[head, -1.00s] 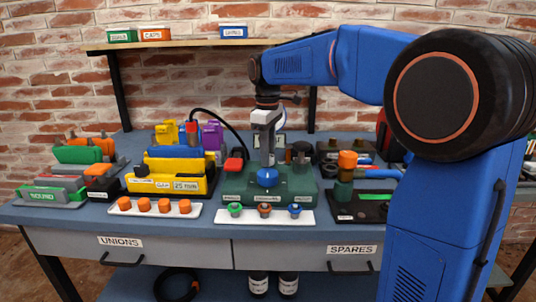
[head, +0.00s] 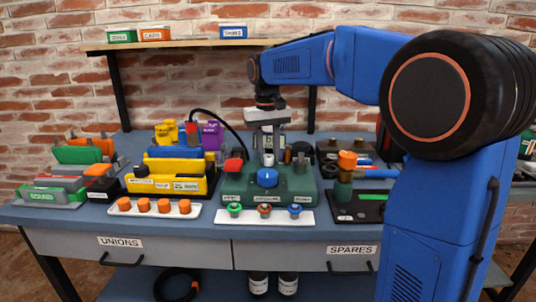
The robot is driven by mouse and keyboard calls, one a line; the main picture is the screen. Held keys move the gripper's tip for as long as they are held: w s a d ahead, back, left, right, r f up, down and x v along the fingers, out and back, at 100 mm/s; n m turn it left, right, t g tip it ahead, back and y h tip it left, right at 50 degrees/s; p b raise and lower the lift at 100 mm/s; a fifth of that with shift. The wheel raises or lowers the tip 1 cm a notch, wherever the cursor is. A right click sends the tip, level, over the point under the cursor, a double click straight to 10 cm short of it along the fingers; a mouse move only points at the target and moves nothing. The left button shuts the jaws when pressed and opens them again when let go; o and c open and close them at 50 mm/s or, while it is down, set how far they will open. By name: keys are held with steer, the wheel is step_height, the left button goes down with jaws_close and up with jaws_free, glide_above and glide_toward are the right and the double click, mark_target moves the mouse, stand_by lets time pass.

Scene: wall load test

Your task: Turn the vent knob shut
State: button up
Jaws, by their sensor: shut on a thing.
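My gripper (head: 268,152) points straight down behind the blue knob (head: 267,178) on the green block (head: 232,196). Its two fingers stand left and right, shut on a small pale upright thing between them, which I take as the vent knob (head: 268,160). Its lower part is hidden behind the blue knob. The block's front labels are too small to read. A red piece (head: 233,165) is on the left of the block, and a dark knob (head: 301,150) stands behind at right.
A white tray with green, orange and blue caps (head: 264,217) lies in front of the block. Yellow fixtures (head: 150,187) stand to the left, and a dark base with an orange-topped post (head: 347,160) to the right. A shelf (head: 180,44) runs above.

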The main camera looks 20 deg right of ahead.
mark_target(267, 156)
steer(key=shift+m, duration=0.8)
steer(key=o, duration=1.1)
steer(key=shift+c, duration=0.2)
steer(key=shift+r, duration=0.1)
step_height(267, 156, up, 17)
steer(key=shift+a, duration=0.15)
steer(key=shift+r, duration=0.1)
